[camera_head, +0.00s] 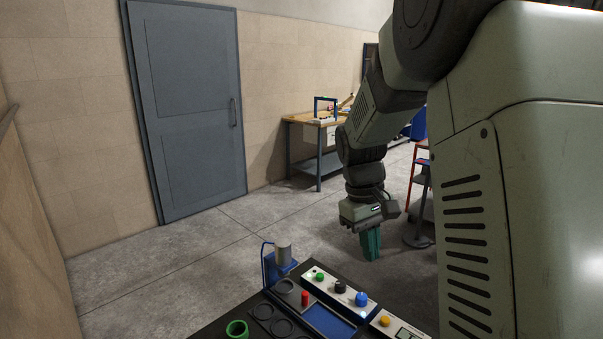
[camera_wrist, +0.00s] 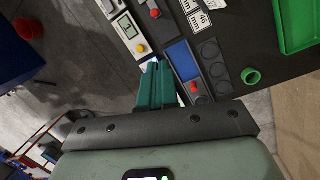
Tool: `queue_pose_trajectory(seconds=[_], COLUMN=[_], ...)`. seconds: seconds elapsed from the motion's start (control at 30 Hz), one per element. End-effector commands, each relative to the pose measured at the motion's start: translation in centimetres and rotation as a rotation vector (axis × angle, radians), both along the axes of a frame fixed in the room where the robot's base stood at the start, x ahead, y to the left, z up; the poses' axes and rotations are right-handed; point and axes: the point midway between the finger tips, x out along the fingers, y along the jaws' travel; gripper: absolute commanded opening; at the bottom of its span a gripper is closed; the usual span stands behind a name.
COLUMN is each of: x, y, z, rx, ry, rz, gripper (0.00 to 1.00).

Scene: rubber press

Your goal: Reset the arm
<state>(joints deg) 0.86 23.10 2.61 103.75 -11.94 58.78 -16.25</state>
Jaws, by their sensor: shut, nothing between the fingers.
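My gripper (camera_head: 371,244) hangs from my arm on the right of the head view, pointing down, with its green fingers shut and nothing between them. In the head view it appears just beyond the far edge of the dark work table (camera_head: 233,323). In the wrist view the gripper fingers (camera_wrist: 157,82) show together in the middle, with the table's panels beyond them. The gripper looks apart from everything on the table.
The table carries a control panel (camera_head: 336,295) with buttons and knobs, a red peg (camera_head: 305,298), a green ring (camera_head: 237,330) and a blue device with a grey cylinder (camera_head: 283,252). A green tray (camera_wrist: 297,28) shows in the wrist view. A wooden workbench (camera_head: 312,121) stands farther back.

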Motion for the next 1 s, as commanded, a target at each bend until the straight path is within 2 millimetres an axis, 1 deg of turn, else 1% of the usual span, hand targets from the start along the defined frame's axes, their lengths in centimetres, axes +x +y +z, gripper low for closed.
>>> queue_pose_trajectory(seconds=[0.03,0.1,0.17,0.2,0.27,0.3,0.37,0.4,0.5,0.6,0.7,0.83,1.0], x=[-1.4,-3.4,-5.1,-6.4,-8.4,-9.7,-11.7,-13.1,-16.5,-19.5,-21.8,-23.5,-24.2], y=[0.2,0.5,0.8,0.9,1.2,1.3,1.6,1.7,2.0,2.3,2.5,2.7,2.8], z=[2.5,5.0,7.0,8.1,9.7,10.6,11.8,12.4,13.5,14.0,14.0,13.8,13.7], rx=[0.007,0.018,0.032,0.04,0.056,0.067,0.085,0.099,0.136,0.173,0.206,0.236,0.248], ry=[-0.049,-0.105,-0.155,-0.187,-0.234,-0.266,-0.313,-0.345,-0.421,-0.49,-0.542,-0.584,-0.598], rz=[-0.023,-0.056,-0.084,-0.103,-0.131,-0.148,-0.177,-0.195,-0.24,-0.281,-0.312,-0.337,-0.347], gripper=[0.0,0.0,0.0,0.0,0.0,0.0,0.0,0.0,0.0,0.0,0.0,0.0,0.0])
